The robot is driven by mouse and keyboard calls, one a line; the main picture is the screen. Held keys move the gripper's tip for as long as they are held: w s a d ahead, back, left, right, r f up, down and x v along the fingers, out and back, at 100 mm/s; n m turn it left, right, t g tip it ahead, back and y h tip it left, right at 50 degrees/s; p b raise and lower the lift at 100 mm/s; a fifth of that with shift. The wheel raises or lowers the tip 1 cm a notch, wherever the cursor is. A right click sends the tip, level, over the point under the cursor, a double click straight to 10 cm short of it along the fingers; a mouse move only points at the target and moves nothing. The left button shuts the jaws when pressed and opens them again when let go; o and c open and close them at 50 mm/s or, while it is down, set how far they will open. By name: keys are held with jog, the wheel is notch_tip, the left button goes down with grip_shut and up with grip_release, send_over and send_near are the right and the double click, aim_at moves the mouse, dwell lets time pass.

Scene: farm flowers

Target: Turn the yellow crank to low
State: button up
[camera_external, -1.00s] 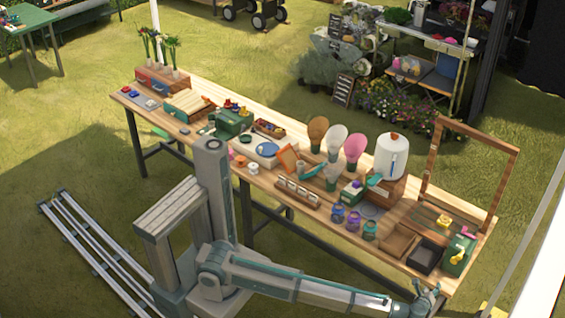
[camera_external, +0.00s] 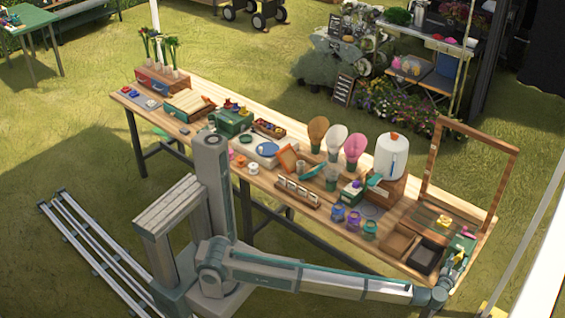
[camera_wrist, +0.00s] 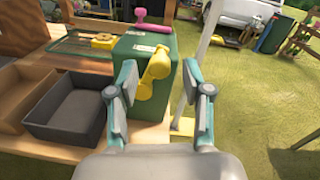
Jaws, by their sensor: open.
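The yellow crank (camera_wrist: 154,73) sits on the front face of a green box (camera_wrist: 174,52) in the wrist view. It slants from upper right to lower left, with a knob at its lower end. The green box stands at the right end of the table, and its top shows in the external view (camera_external: 463,243). My gripper (camera_wrist: 163,84) is open and empty, with one finger on each side of the crank in the picture. Whether a finger touches the crank I cannot tell. In the external view my gripper (camera_external: 452,268) is in front of the box, hiding most of its face.
A pink lever (camera_wrist: 151,25) lies on top of the green box. A dark grey tray (camera_wrist: 80,103) and a wooden tray (camera_wrist: 22,90) stand to its left. A yellow object (camera_wrist: 103,40) lies behind on the table. Open grass is at the right.

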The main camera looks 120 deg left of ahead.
jog(key=shift+w+a, duration=0.15)
jog(key=shift+a, duration=1.25)
grip_shut()
